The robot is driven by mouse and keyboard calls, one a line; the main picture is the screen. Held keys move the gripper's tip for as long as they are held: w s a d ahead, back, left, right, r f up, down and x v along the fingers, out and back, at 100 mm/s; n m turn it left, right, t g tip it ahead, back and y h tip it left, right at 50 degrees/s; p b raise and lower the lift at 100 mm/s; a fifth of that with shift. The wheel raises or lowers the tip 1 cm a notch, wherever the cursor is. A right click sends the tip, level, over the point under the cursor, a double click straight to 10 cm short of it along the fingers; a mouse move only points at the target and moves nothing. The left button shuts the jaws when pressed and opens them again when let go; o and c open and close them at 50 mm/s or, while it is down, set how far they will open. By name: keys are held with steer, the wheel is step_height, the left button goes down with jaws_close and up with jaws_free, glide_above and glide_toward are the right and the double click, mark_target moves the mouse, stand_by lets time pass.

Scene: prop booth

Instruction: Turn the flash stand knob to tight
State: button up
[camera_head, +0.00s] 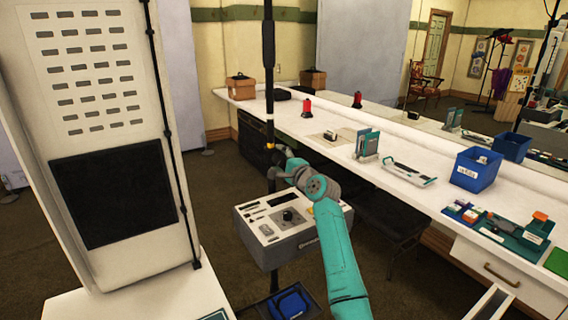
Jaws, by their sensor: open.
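A dark upright pole (268,85), which looks like the flash stand, rises in the middle of the view. It has a yellow band partway down. My gripper (275,173) is beside the pole at about that band's height or a little lower. It is open; its fingers are small here and partly hidden by my wrist. I cannot tell whether they touch the pole or surround a stand knob. A grey control box (258,236) sits below, with a black round dial (289,215) on its sloped top. No tight mark can be read.
A long white counter (325,150) runs along a mirror at right, holding a blue bin (475,170), a white-and-teal tray (409,174) and a red-topped item (307,108). A tall white panel (95,60) stands close at left. Dark carpet lies between.

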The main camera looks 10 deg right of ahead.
steer(key=v, duration=1.2)
